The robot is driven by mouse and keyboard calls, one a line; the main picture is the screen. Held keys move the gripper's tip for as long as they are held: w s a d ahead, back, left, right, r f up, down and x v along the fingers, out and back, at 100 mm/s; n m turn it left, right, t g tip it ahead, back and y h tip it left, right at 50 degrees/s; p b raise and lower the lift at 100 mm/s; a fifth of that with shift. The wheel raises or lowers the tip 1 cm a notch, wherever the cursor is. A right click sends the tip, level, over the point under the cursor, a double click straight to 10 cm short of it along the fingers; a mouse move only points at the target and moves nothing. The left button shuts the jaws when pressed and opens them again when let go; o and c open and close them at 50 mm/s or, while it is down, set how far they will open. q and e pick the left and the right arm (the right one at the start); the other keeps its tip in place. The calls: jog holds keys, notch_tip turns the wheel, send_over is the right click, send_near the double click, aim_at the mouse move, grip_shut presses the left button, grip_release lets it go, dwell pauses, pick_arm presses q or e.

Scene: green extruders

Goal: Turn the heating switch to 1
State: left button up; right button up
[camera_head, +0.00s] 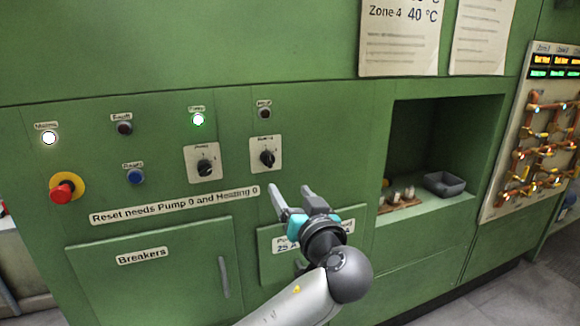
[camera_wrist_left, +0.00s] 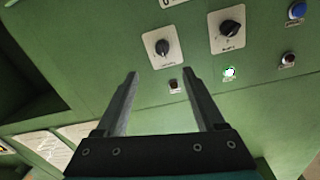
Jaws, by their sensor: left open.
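The heating switch (camera_head: 267,158) is a black rotary knob on a pale square plate on the green panel, right of the similar pump switch (camera_head: 205,167). The position its pointer marks is too small to read surely. My left gripper (camera_head: 290,190) is open and empty, in front of the panel, a little below and right of the heating switch. In the left wrist view, which shows the panel upside down, the heating switch (camera_wrist_left: 162,46) appears beyond the open fingertips (camera_wrist_left: 160,76), apart from them. The pump switch (camera_wrist_left: 231,28) is to its right there. My right gripper is not in view.
A red emergency button (camera_head: 62,192) on a yellow ring and a blue button (camera_head: 135,177) are at left. A white lamp (camera_head: 49,138) and a green lamp (camera_head: 198,119) are lit.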

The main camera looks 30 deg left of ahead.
aim_at(270, 162)
pick_arm(q)
jog(key=x, duration=1.5)
jog(key=shift+s+a+r, duration=0.1)
jog(key=shift+a+r, duration=0.05)
jog(key=shift+a, duration=0.05)
grip_shut()
